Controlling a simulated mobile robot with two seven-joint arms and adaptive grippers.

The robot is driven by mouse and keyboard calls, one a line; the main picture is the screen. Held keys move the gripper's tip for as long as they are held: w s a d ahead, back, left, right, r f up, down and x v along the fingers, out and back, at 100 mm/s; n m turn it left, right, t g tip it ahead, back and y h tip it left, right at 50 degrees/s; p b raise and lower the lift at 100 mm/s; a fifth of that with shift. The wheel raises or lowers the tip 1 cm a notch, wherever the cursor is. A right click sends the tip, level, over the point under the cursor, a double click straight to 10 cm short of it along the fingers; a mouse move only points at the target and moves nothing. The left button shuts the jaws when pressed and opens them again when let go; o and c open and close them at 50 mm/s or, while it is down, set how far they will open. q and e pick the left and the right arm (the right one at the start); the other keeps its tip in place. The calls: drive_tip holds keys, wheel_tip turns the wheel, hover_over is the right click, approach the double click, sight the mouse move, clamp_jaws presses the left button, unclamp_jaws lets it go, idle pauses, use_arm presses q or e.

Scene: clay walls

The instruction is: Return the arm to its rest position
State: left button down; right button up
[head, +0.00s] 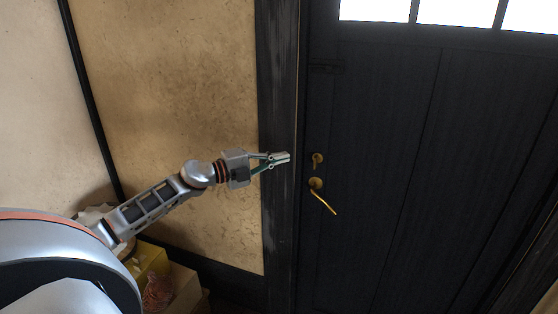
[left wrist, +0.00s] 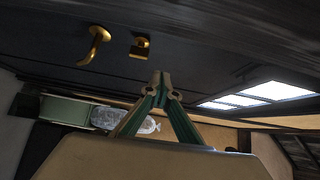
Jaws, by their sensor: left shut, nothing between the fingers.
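My left arm (head: 155,207) reaches in from the lower left in the head view. Its left gripper (head: 287,157) is shut and empty, in front of the dark door frame post and just left of the brass lock plate (head: 317,159). In the left wrist view the left gripper's fingertips (left wrist: 161,76) meet with nothing between them. A brass door handle (head: 322,196) angles down to the right below the lock plate; it also shows in the left wrist view (left wrist: 95,45). The gripper appears apart from the handle. My right gripper is in neither view.
A dark panelled door (head: 400,170) with bright panes fills the right side and looks shut. A tan clay wall (head: 170,90) stands behind my arm. A yellow box (head: 148,262) and other items sit low at the left, below the arm.

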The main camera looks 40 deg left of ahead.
use_arm(q)
drive_tip(key=shift+s+r, duration=0.1)
drive_tip(key=shift+s, duration=0.15)
drive_tip(key=s+d+f+n+y, duration=0.1)
drive_tip(key=s+d+f+n, duration=0.3)
drive_tip(key=f, duration=0.4)
drive_tip(key=s+d+f+n+y, duration=0.1)
drive_tip(key=s+d+f+n, duration=0.25)
drive_tip(key=f, duration=0.45)
drive_tip(key=s+d+f+n+y, duration=0.1)
drive_tip(key=s+d+f+n, duration=0.2)
drive_tip(key=d+f, duration=0.35)
drive_tip(key=s+d+f+n+g+y, duration=0.1)
drive_tip(key=s+d+f+n+g, duration=0.1)
drive_tip(key=s+d+f+n, duration=0.2)
drive_tip(key=s+d+f+n+g+y, duration=0.1)
drive_tip(key=s+d+f+n+g, duration=0.2)
drive_tip(key=s+d+f, duration=0.5)
drive_tip(key=s+f+n, duration=0.1)
drive_tip(key=s+f, duration=0.4)
drive_tip(key=s, duration=0.3)
drive_tip(key=shift+d+f, duration=0.2)
drive_tip(key=shift+d, duration=0.05)
